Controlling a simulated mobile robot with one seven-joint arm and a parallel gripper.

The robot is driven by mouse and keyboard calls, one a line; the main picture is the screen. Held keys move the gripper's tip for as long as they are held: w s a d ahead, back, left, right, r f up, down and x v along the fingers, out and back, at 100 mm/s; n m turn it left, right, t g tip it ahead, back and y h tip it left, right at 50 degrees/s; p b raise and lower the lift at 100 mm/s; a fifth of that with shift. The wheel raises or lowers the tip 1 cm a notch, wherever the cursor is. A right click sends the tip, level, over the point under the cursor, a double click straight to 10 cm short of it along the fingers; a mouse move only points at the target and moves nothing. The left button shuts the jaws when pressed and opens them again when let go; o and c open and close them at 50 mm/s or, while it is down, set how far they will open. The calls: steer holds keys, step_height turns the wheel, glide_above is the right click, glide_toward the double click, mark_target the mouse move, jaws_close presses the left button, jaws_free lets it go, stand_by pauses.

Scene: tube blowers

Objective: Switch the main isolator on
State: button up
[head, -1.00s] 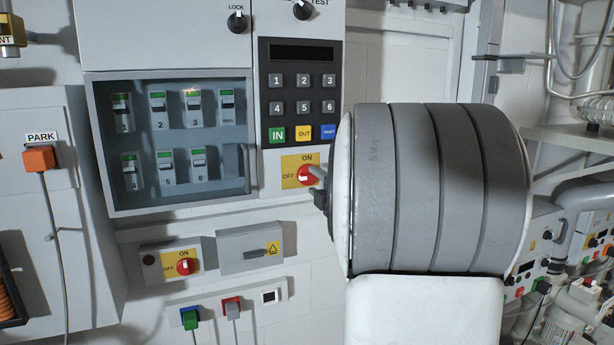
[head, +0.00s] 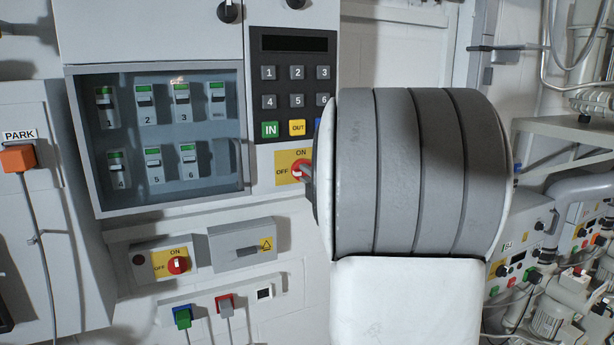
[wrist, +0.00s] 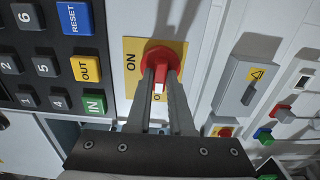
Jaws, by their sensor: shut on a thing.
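The main isolator is a red rotary switch (head: 298,172) on a yellow ON/OFF plate (head: 283,165) under the keypad. In the wrist view its red knob (wrist: 164,58) has a white-tipped handle pointing toward the OFF label, which is partly hidden. The ON label is clear beside it. My gripper (wrist: 160,78) is shut on the handle, one finger on each side. In the head view my gripper (head: 306,173) reaches the switch from the right, and my wrist hides part of the plate's right side.
A second red ON/OFF switch (head: 177,265) sits on a small box below, beside a grey lidded box (head: 240,245). The keypad (head: 292,90) is just above the isolator. A glazed breaker cabinet (head: 160,195) is to the left. Plugs (head: 183,317) hang lower down.

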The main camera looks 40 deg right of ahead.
jaws_close()
steer(key=shift+m, duration=0.5)
steer(key=m+p, duration=0.1)
steer(key=m, duration=0.4)
steer(key=m+p, duration=0.2)
steer(key=m, duration=0.4)
steer(key=m+p, duration=0.2)
steer(key=m, duration=0.3)
steer(key=shift+d+r+m, duration=0.3)
steer(key=shift+r+m, duration=0.05)
steer(key=shift+m, duration=0.05)
steer(key=o, duration=0.6)
jaws_free()
